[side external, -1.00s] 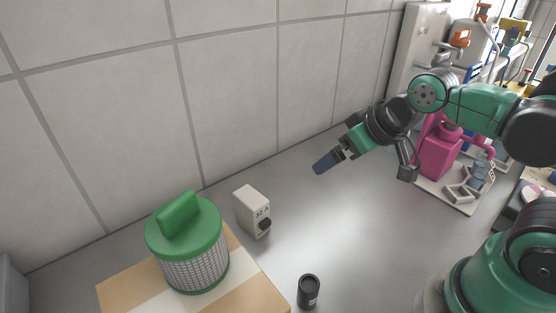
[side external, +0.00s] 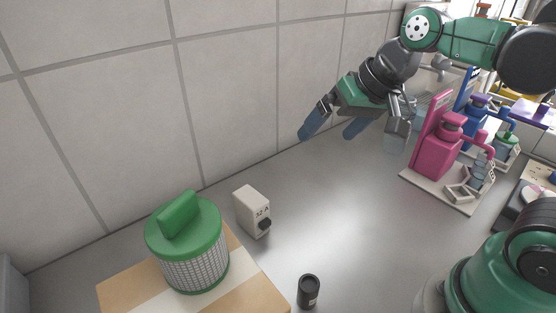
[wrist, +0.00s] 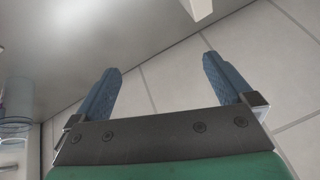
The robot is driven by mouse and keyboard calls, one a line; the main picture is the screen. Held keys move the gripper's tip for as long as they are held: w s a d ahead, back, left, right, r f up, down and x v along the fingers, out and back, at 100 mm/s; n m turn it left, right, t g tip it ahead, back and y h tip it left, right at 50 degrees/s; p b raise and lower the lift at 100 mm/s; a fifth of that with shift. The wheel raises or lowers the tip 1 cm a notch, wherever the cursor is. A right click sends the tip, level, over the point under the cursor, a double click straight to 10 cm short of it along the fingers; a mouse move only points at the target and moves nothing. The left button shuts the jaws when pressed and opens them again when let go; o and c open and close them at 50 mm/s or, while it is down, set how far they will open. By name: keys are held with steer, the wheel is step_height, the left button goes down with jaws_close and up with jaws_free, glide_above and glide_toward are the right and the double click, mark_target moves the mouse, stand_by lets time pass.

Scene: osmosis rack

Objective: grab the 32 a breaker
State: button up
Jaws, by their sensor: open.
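The 32 A breaker (side external: 252,211) is a pale beige block with a dark knob low on its front. It stands upright on the grey bench near the wall, left of centre in the side view. My gripper (side external: 330,133) is open and empty, above the bench and to the right of the breaker, clearly apart from it. Its two blue fingers are spread in the wrist view (wrist: 163,80). A pale block cut by the top edge of the wrist view, probably the breaker (wrist: 199,8), lies beyond the fingers.
A small black cylinder (side external: 308,291) stands in front. A pink pump stand (side external: 437,150) is at the right. The tiled wall (side external: 235,95) runs behind; the middle bench is clear.

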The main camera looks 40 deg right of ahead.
mark_target(258, 192)
steer(key=w+a+m+g+y, duration=0.5)
steer(key=w+a+m+y, duration=0.25)
steer(key=m+y, duration=0.4)
steer(key=d+f+g+y, duration=0.1)
steer(key=f, duration=0.3)
steer(key=d+f+m+y, duration=0.1)
steer(key=f+y, duration=0.1)
steer(key=f, duration=0.2)
steer(key=f+m+g+y, duration=0.1)
steer(key=f, duration=0.4)
steer(key=shift+w+d+m+g+y, duration=0.25)
steer(key=shift+d+g+y, duration=0.05)
steer(key=shift+d+y, duration=0.1)
steer(key=shift+a+f, duration=0.2)
steer(key=shift+s+a, duration=0.2)
steer(key=shift+a, duration=2.4)
steer(key=c, duration=1.2)
